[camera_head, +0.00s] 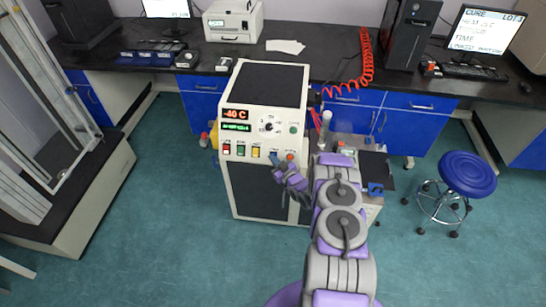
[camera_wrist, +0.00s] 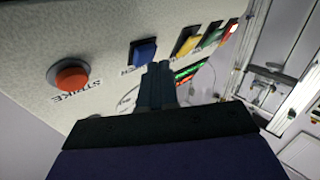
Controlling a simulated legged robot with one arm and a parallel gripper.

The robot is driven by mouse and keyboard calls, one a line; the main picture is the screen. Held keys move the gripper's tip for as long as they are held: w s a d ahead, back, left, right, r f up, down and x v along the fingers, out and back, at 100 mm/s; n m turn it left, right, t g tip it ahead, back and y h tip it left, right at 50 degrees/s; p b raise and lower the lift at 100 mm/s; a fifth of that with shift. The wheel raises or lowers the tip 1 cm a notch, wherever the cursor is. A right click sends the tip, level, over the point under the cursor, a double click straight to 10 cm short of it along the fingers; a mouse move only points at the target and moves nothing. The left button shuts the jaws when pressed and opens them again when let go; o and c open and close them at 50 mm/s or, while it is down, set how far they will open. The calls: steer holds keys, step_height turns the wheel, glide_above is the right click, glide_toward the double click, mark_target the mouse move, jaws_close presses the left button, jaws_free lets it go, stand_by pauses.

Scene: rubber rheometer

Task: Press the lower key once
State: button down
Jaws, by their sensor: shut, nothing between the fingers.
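The white instrument (camera_head: 235,180) has a row of coloured keys on its front panel: red (camera_head: 226,149), green (camera_head: 240,150), yellow (camera_head: 255,151), blue (camera_head: 271,154) and a round red one (camera_head: 290,157). The wrist view shows the blue key (camera_wrist: 143,52) and the round red key (camera_wrist: 71,76), labelled STRIKE. I cannot read which key is marked lower. My gripper (camera_head: 278,163) is shut and empty, close to the panel near the blue key. In the wrist view my fingertips (camera_wrist: 160,68) appear just beside the blue key; contact cannot be told.
Displays (camera_head: 236,114) and a dial (camera_head: 268,127) sit above the keys. A bench (camera_head: 150,67) with monitors and blue cabinets runs behind. A blue stool (camera_head: 467,174) stands at right, a glass-sided frame (camera_head: 45,100) at left.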

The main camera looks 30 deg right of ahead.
steer(key=shift+w+d+f, duration=0.2)
steer(key=shift+w, duration=0.1)
stand_by(0.7)
steer(key=shift+s+a+r+p, duration=0.35)
steer(key=shift+s+a+p, duration=0.05)
steer(key=shift+s, duration=0.2)
steer(key=shift+s+a+r+p, duration=0.4)
steer(key=shift+s+p, duration=0.1)
steer(key=shift+s, duration=0.1)
steer(key=shift+s+a+r+p, duration=0.4)
steer(key=shift+s+a+p, duration=0.05)
steer(key=shift+s, duration=0.2)
steer(key=shift+s+a+r+p, duration=0.4)
steer(key=shift+s+p, duration=0.1)
steer(key=shift+s, duration=0.1)
